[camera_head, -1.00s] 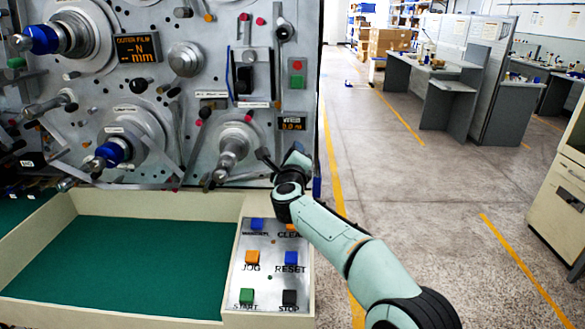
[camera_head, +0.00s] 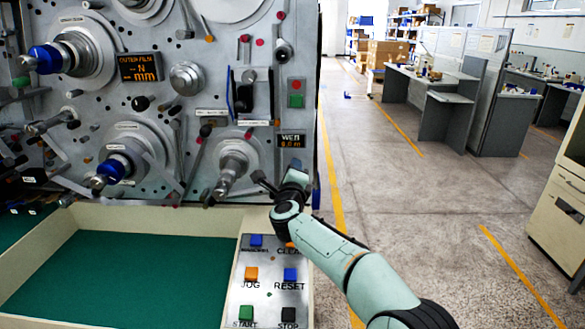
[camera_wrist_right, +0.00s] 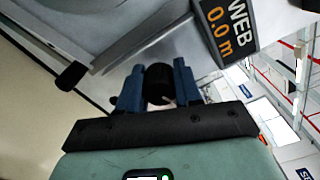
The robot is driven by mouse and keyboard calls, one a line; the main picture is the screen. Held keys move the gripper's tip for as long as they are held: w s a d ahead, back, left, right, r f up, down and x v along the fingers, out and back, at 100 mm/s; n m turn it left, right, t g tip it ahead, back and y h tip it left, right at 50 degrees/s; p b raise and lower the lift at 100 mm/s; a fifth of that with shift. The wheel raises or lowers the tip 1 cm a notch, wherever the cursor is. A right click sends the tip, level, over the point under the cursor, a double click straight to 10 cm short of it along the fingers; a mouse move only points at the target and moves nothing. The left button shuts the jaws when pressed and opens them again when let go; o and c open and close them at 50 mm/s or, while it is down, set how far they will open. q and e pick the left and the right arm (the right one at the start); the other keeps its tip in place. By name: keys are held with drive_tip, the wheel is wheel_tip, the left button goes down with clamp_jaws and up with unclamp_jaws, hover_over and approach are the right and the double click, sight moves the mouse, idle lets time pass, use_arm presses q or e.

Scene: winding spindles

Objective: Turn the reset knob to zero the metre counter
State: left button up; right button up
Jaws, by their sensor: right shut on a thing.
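The metre counter (camera_head: 292,141) is a dark display with orange figures on the machine's right side. In the right wrist view the counter (camera_wrist_right: 229,28) is labelled WEB and reads 0.0 m. The reset knob (camera_wrist_right: 158,84) is a small black cylinder below the counter. My right gripper (camera_wrist_right: 157,80) is shut on the knob, with one blue finger on each side of it. In the head view my right gripper (camera_head: 266,182) is at the panel just below the counter, and the knob is hard to make out there. My left gripper is not in view.
A winding spindle (camera_head: 229,172) sticks out just left of my right gripper. A button panel (camera_head: 263,273) lies below, partly covered by my right arm. A green-floored tray (camera_head: 130,275) is to its left. Open floor (camera_head: 400,200) lies to the right.

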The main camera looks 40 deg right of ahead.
drive_tip(key=n+p, duration=0.3)
drive_tip(key=n, duration=0.2)
drive_tip(key=shift+r, duration=0.1)
drive_tip(key=n+p, duration=0.4)
drive_tip(key=n, duration=0.2)
drive_tip(key=n+p, duration=0.1)
drive_tip(key=n, duration=0.1)
drive_tip(key=shift+n, duration=0.3)
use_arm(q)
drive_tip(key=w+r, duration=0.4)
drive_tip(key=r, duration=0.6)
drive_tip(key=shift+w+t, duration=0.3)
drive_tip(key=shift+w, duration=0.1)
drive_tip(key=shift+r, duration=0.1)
use_arm(e)
drive_tip(key=o, duration=0.9)
drive_tip(key=shift+o, duration=0.2)
